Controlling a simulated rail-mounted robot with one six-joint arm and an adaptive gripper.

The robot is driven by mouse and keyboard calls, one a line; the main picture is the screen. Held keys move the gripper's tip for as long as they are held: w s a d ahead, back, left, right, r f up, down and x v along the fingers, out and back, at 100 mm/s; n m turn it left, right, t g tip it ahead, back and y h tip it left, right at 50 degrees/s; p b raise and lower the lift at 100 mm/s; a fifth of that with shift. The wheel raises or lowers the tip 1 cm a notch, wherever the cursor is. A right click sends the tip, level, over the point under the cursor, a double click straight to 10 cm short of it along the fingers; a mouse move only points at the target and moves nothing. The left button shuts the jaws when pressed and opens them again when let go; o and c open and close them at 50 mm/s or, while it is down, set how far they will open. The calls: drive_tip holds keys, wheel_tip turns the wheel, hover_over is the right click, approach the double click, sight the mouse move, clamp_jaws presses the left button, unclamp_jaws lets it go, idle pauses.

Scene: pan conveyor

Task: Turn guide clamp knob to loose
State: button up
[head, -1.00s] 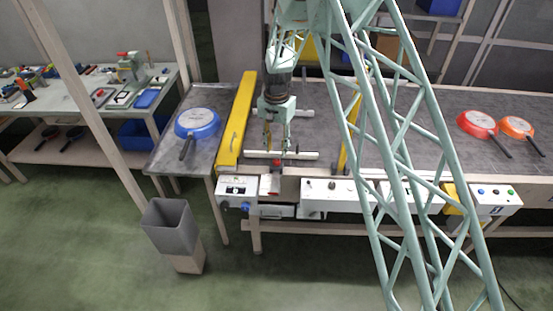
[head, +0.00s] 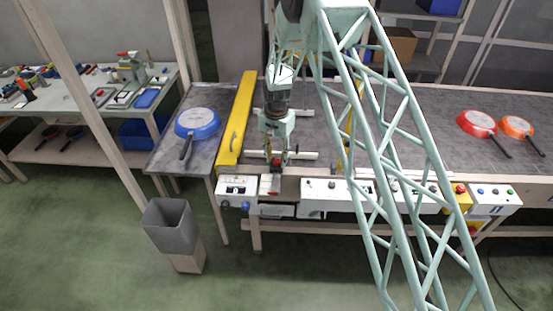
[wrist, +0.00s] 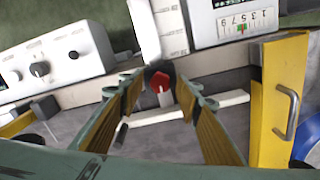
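The guide clamp knob (wrist: 165,98) is red with a dark part at its far side. In the wrist view it shows between the fingertips of my gripper (wrist: 160,80). The fingers are apart, one on each side of the knob; I cannot tell whether they touch it. In the head view my gripper (head: 276,158) points down at the white guide bar (head: 302,155) near the conveyor's front edge, and its fingers mostly hide the knob there. The white guide bar also shows in the wrist view (wrist: 228,99). The knob's turn setting is not readable.
A yellow barrier (head: 236,120) stands left of my gripper. White control boxes (head: 325,190) line the front edge. A blue pan (head: 200,120) lies on the left table; a red pan (head: 476,122) and an orange pan (head: 515,126) lie far right. A grey bin (head: 170,225) stands on the floor.

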drive_tip(key=c, duration=0.9)
